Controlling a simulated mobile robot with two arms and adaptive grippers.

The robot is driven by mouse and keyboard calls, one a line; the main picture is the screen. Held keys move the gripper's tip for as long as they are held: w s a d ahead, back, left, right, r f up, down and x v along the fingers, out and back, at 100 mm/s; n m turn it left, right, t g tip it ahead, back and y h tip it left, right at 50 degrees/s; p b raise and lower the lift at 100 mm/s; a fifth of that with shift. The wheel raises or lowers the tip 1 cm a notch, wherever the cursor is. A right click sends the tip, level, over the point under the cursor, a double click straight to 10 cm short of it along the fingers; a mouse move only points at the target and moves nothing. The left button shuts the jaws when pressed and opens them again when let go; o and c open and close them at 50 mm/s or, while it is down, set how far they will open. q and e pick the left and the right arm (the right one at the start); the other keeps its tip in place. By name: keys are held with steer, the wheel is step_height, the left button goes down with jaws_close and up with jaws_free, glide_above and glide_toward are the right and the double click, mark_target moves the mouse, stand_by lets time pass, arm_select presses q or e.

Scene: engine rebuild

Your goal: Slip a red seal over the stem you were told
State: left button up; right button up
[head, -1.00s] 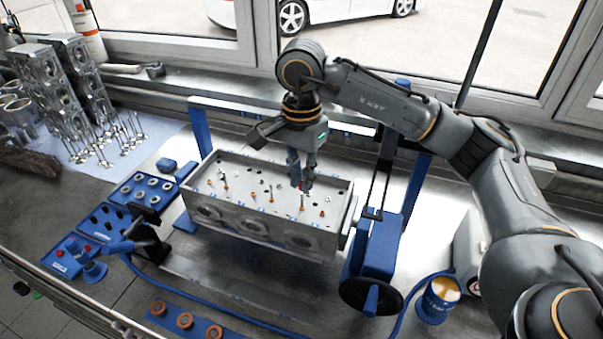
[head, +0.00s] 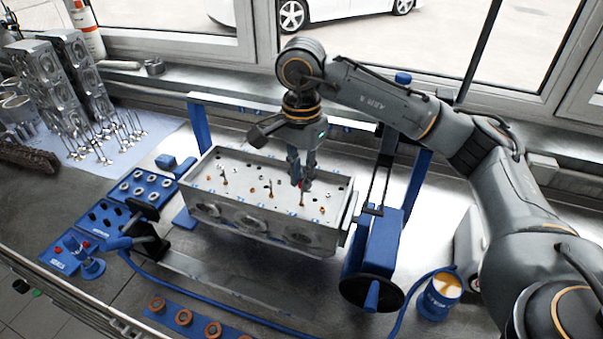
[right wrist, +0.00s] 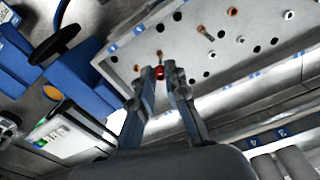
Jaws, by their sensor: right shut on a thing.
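My right gripper (head: 302,184) is shut on a small red seal, low over the right part of the grey cylinder head (head: 225,214). In the right wrist view the red seal (right wrist: 160,72) sits between the fingertips of the right gripper (right wrist: 164,76). A thin valve stem (right wrist: 158,55) stands right by it; I cannot tell whether the seal is around the stem or just above it. Other stems (head: 224,183) stand farther left on the head, with copper-coloured guides around. My left gripper is not in view.
A blue stand with a black handwheel (head: 345,290) adjoins the head's right end. Blue trays (head: 120,222) with rings and a red piece lie at left. Loose valves (head: 100,150) stand at the back left. A blue cup (head: 437,298) is at right. A blue hose crosses the front.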

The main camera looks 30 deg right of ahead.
steer(key=shift+f+b, duration=0.55)
steer(key=shift+f, duration=0.15)
steer(key=o, duration=0.7)
steer(key=shift+o, duration=0.2)
step_height(320, 180, up, 12)
stand_by(0.4)
